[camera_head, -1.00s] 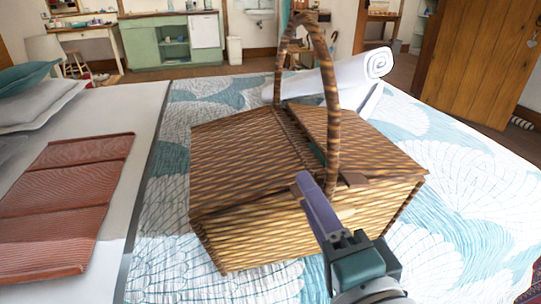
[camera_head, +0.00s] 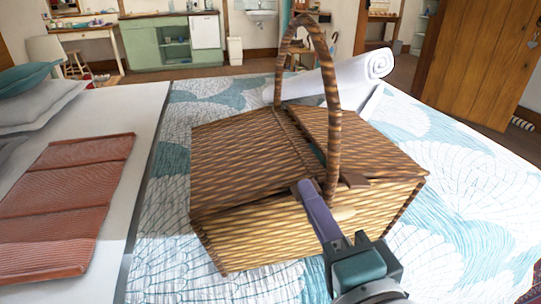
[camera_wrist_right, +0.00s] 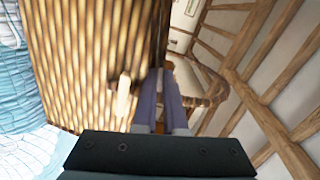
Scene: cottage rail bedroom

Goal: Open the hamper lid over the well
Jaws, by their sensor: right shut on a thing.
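The wicker hamper (camera_head: 270,225) stands on the patterned bed, with a tall arched handle (camera_head: 333,120) over its middle. It has two lid halves: the left lid (camera_head: 240,155) and the right lid (camera_head: 370,150). My left gripper is not in view.
A rolled white towel (camera_head: 350,75) lies behind the hamper. A folded rust-coloured cloth (camera_head: 70,200) and pillows (camera_head: 40,105) lie at the left. A pale peg (camera_wrist_right: 122,95) sticks out of the hamper's front wall. Bed space at the right is clear.

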